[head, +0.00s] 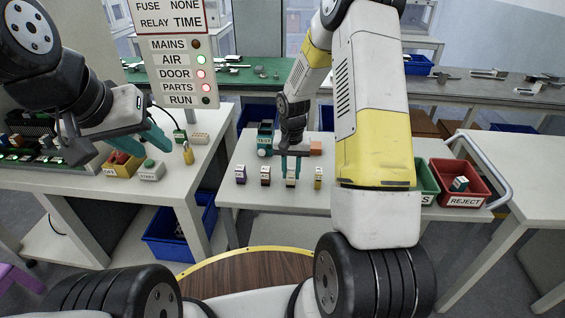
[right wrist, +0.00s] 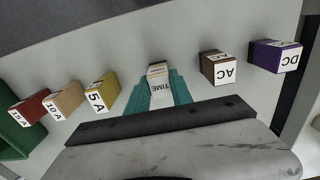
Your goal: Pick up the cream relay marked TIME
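The cream relay marked TIME (right wrist: 160,92) stands upright on the table in the right wrist view, between the teal fingertips of my right gripper (right wrist: 160,98). The fingers lie against both its sides with no gap that I can see. In the head view the relay (head: 291,177) is in a row of small parts, with my right gripper (head: 291,163) pointing down over it. Its base looks to be at table level. My left gripper (head: 133,150) is open and empty over the left table, its teal fingers apart.
Beside the relay stand a brown AC relay (right wrist: 220,68), a purple DC relay (right wrist: 274,55) and a yellow 5 A fuse (right wrist: 102,92). A TEST fixture (head: 265,137) is behind. A red REJECT bin (head: 460,184) is at right. A sign (head: 170,18) reads RELAY TIME.

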